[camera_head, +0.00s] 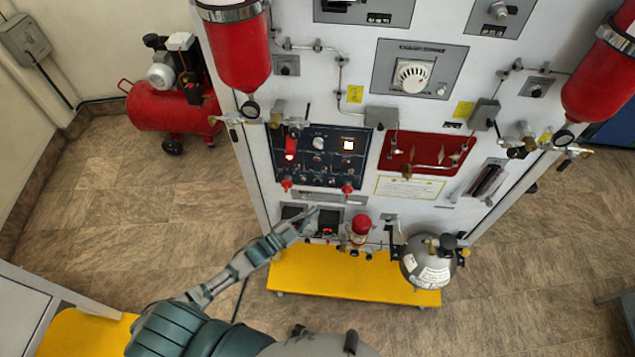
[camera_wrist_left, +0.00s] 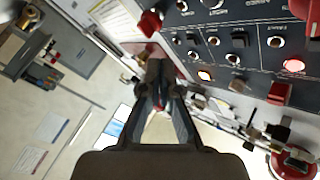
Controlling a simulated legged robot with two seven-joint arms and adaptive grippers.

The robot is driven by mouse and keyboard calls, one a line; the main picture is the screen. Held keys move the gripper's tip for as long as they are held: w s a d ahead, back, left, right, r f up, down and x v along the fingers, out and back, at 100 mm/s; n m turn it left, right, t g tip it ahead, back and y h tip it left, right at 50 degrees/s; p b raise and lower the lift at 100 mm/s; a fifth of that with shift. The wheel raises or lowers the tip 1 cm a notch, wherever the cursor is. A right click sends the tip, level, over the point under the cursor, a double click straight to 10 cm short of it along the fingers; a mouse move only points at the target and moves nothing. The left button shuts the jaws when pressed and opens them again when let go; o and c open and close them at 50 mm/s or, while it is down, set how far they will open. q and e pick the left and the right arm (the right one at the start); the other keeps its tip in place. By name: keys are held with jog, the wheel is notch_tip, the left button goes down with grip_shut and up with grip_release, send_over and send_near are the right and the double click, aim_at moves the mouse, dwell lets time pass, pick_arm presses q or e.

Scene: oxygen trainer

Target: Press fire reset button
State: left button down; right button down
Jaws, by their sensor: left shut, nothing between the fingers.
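A dark blue control panel (camera_head: 318,172) sits on the left part of the white trainer board, with switches, small knobs, red parts and a lit square lamp. The panel also fills the upper right of the left wrist view (camera_wrist_left: 225,50), with several round buttons and a glowing orange lamp. The labels are too small or blurred to tell which is the fire reset button. My left gripper (camera_head: 310,217) is shut and empty, just below the panel's lower edge. Its fingers (camera_wrist_left: 158,62) point forward in the left wrist view; contact cannot be told. My right gripper is not in view.
Red cylinders (camera_head: 240,55) hang at both sides of the board. A red panel (camera_head: 427,151) is right of the dark one. A grey sphere (camera_head: 428,262) and a red-topped part (camera_head: 361,224) stick out below. A yellow base (camera_head: 340,275) lies underneath.

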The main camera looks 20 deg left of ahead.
aim_at(318, 181)
pick_arm(q)
jog(key=w+a+b, duration=0.2)
jog(key=w+b, duration=0.2)
jog(key=w, duration=0.3)
jog(key=shift+w, duration=0.4)
dwell(1.1)
jog(key=shift+w, duration=0.4)
jog(key=shift+w+a, duration=0.1)
jog(key=shift+w, duration=0.25)
dwell(0.5)
jog(key=shift+s+r, duration=0.1)
jog(key=shift+s, duration=0.05)
jog(key=shift+s+d+p, duration=0.2)
jog(key=shift+s+p, duration=0.15)
jog(key=shift+s, duration=0.3)
